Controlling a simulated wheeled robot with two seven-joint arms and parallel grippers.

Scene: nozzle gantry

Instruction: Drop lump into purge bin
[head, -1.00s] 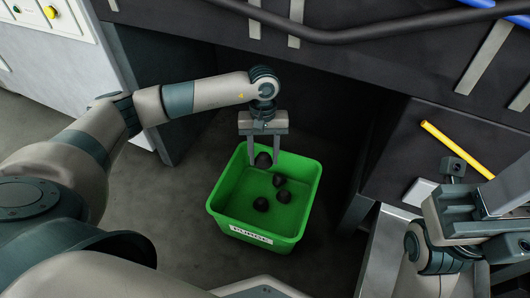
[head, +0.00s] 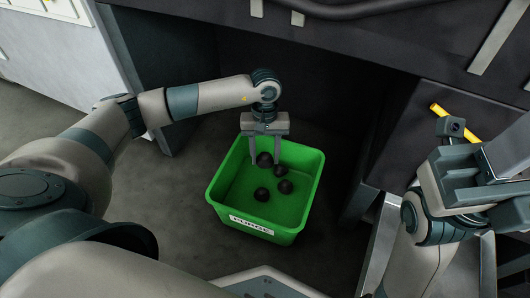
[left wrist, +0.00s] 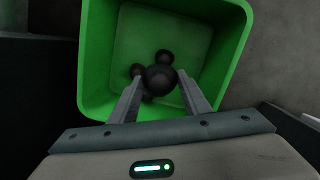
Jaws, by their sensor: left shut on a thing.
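My left gripper (head: 265,161) reaches down over the green purge bin (head: 314,190) and is shut on a dark round lump (head: 264,159). In the left wrist view the held lump (left wrist: 160,79) sits between the two fingertips (left wrist: 160,86), above the bin (left wrist: 96,60). Three other dark lumps lie on the bin floor, one of them near the front (head: 261,194); in the left wrist view they are partly hidden behind the held lump. The bin's front wears a white PURGE label. My right gripper (head: 475,165) is at the right edge, its fingers not clear.
The bin stands on the grey floor under a dark machine frame (head: 380,50). A pale cabinet (head: 150,50) is on the left. The floor left of the bin is clear.

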